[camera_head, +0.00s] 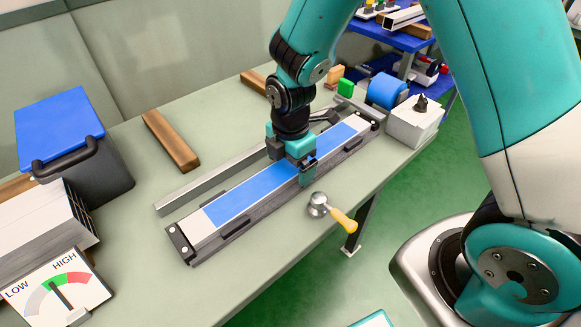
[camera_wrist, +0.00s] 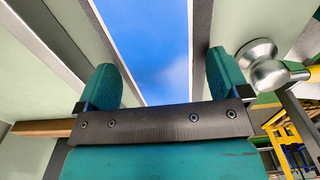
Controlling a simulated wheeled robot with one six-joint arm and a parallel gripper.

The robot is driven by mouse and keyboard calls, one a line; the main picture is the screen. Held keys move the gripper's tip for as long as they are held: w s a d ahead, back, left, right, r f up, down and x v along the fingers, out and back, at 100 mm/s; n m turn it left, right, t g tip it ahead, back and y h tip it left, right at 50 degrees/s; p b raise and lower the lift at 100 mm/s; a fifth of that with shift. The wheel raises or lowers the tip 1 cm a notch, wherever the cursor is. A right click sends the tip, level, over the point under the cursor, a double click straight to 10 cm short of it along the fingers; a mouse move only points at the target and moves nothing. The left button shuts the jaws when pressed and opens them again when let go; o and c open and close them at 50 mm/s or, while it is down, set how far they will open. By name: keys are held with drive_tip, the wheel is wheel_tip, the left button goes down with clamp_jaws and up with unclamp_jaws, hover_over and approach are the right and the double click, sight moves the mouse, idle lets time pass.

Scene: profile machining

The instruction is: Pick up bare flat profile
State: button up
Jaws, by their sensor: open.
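A long flat profile (camera_head: 205,230) lies in a dark fixture (camera_head: 238,231) with black end clamps on the bench. Its ends are silver-grey and a blue strip (camera_head: 240,198) covers most of its top. My gripper (camera_head: 297,166) is over the middle of the profile, pointing down, with its fingers apart. In the wrist view, the open teal fingers (camera_wrist: 164,82) stand on either side of the blue strip (camera_wrist: 155,45), with nothing held between them. Whether the fingers touch the profile cannot be told. Part of the strip is hidden behind my gripper.
A grey rail (camera_head: 195,192) runs behind the fixture. A metal knob with a yellow handle (camera_head: 340,217) is close in front, near the bench edge. Wooden blocks (camera_head: 170,139), a blue-lidded bin (camera_head: 62,125), a gauge (camera_head: 55,290) and a grey box (camera_head: 412,125) stand around.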

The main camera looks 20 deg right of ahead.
drive_tip(key=shift+f, duration=0.2)
drive_tip(key=c, duration=1.3)
drive_tip(key=shift+r, duration=0.1)
